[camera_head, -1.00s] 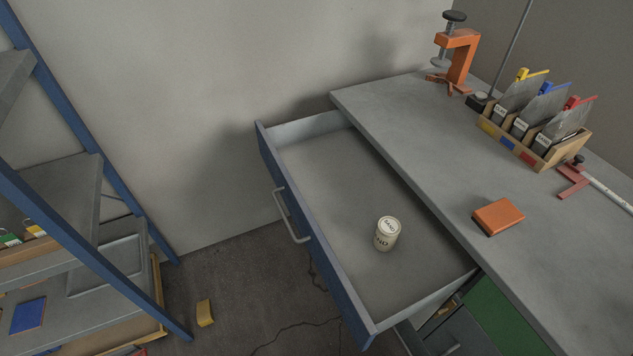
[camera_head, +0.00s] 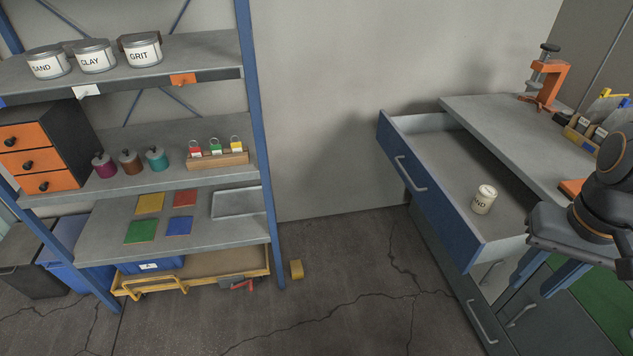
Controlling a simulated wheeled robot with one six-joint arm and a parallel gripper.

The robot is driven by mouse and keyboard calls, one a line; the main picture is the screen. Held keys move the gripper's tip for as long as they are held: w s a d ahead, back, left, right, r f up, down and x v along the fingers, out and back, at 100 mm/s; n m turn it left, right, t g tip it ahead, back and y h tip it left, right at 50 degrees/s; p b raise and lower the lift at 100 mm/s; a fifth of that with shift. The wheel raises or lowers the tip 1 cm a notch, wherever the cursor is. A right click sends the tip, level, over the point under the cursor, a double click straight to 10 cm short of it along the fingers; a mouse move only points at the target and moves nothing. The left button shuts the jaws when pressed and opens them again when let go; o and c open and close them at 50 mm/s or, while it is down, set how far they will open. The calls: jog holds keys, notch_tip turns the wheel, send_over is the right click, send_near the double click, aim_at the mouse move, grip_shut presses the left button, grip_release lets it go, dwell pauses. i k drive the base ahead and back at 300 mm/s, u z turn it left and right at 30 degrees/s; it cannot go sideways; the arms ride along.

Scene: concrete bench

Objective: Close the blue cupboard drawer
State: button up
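The blue-fronted drawer (camera_head: 437,199) stands pulled out from under the grey bench at the right, with a pale bar handle (camera_head: 410,173) on its front. My gripper (camera_head: 538,284) is at the right edge, in front of the near end of the drawer and bench. Its two blue-grey fingers are apart, with nothing seen between them. It looks clear of the drawer.
A blue-framed shelf (camera_head: 262,150) with cans, jars and trays stands at the left. An orange clamp (camera_head: 547,83) and a card rack (camera_head: 585,138) are on the bench (camera_head: 490,115).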

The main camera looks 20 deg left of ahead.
aim_at(443, 166)
jog(key=u, duration=0.25)
jog(key=k, duration=0.3)
jog(key=z, duration=0.1)
jog(key=i, duration=0.9)
jog(key=u, duration=0.75)
jog(key=k, duration=0.45)
jog(key=u, duration=0.25)
jog(key=i, duration=0.5)
